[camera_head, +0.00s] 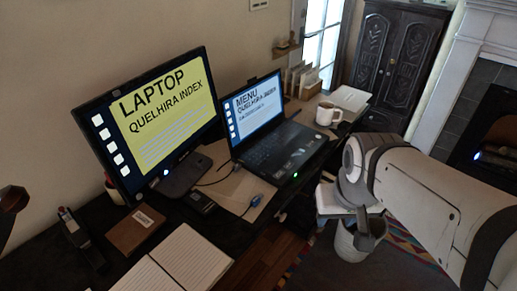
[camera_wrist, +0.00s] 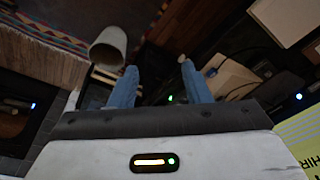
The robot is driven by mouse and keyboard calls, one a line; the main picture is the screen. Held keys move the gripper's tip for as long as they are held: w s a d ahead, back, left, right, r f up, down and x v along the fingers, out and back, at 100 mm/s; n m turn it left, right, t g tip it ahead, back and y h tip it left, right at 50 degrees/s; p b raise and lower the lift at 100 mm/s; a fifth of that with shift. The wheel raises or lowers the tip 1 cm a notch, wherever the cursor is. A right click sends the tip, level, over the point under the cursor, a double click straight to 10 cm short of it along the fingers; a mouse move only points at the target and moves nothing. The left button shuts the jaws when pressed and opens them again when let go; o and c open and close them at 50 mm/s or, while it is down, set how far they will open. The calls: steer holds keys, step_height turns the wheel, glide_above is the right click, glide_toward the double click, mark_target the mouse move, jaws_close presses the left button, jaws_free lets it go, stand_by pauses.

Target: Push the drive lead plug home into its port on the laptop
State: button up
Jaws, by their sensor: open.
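The laptop (camera_head: 275,145) stands open on the dark desk, its screen lit and a green light near its front corner. A small blue plug (camera_head: 255,201) on a thin lead lies on the brown mat (camera_head: 229,195), in front of the laptop and apart from it. In the wrist view a small blue spot, apparently the plug (camera_wrist: 212,72), shows on the mat (camera_wrist: 237,75) just beyond the right finger. My gripper (camera_wrist: 160,85) is open with nothing between its blue fingers. It hangs off the desk's front edge, right of the laptop. The laptop port cannot be made out.
A lit monitor (camera_head: 155,125) stands left of the laptop. A white mug (camera_head: 328,115) is behind the laptop's right side. A brown book (camera_head: 135,230) and an open notebook (camera_head: 180,262) lie at the front left. A bin (camera_head: 350,245) stands on the floor below my gripper.

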steer(key=w+a+f+n, duration=0.2)
steer(key=w+a+n, duration=0.2)
steer(key=w+n, duration=0.4)
steer(key=n+g+b, duration=0.2)
steer(key=n+g, duration=0.1)
steer(key=n, duration=1.7)
glide_above(255, 200)
step_height(255, 200, down, 16)
steer(key=shift+r, duration=0.2)
steer(key=shift+a+f+n, duration=0.15)
steer(key=shift+f+n, duration=0.15)
steer(key=shift+f, duration=0.05)
step_height(255, 200, down, 7)
steer(key=shift+f+p, duration=0.1)
steer(key=shift+p, duration=0.25)
jaws_close()
